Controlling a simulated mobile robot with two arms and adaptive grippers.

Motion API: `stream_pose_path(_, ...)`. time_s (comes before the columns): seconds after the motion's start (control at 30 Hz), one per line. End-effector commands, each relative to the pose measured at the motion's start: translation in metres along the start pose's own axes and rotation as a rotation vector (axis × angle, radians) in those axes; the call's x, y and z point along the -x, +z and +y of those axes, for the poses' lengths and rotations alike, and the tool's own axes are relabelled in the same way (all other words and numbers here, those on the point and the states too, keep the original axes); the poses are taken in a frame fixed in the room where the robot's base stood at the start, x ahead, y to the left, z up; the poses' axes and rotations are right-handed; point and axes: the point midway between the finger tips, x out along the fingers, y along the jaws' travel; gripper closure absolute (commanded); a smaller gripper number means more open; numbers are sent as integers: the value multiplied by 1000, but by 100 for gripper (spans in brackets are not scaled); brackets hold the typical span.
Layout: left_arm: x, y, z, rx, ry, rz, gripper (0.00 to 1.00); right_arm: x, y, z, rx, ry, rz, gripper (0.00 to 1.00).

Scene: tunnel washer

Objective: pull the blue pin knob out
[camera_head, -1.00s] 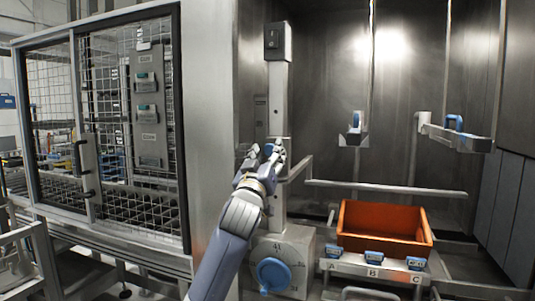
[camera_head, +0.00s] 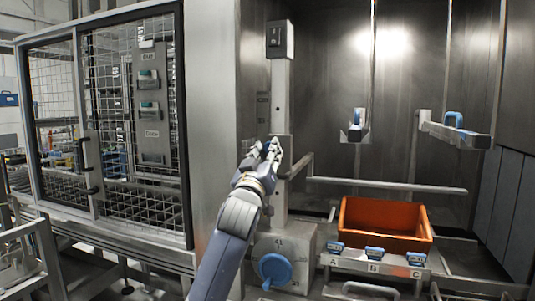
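My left gripper (camera_head: 264,149) is raised at the grey upright post (camera_head: 278,92), in front of its middle part. A small bluish patch, which looks like the blue pin knob (camera_head: 267,146), shows at the fingertips and is mostly hidden by them. The fingers lie close around that spot. I cannot tell whether they press on the knob or only surround it. My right gripper is not in view.
A blue handwheel (camera_head: 275,269) sits on a grey box below the post. An orange bin (camera_head: 386,225) stands to the right behind labelled blue tags. A horizontal rail (camera_head: 387,187) crosses above the bin. A mesh door (camera_head: 140,130) is at the left.

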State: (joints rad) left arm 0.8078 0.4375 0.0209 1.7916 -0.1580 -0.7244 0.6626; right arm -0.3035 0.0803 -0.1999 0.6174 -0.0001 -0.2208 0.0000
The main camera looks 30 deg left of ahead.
Motion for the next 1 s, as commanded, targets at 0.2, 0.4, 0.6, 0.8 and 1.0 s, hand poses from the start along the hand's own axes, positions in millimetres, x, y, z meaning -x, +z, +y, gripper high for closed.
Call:
stream_pose_path(0.2,0,-1,0,0,0,1,53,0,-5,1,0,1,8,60)
stream_pose_path(0.4,1,0,0,0,0,1,53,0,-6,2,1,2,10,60)
stream_pose_path(0.6,18,0,0,1,2,1,53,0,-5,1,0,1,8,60)
stream_pose_path(0.8,53,0,0,1,1,1,53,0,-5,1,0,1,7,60)
stream_pose_path(1.0,88,0,0,1,1,0,53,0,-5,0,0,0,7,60)
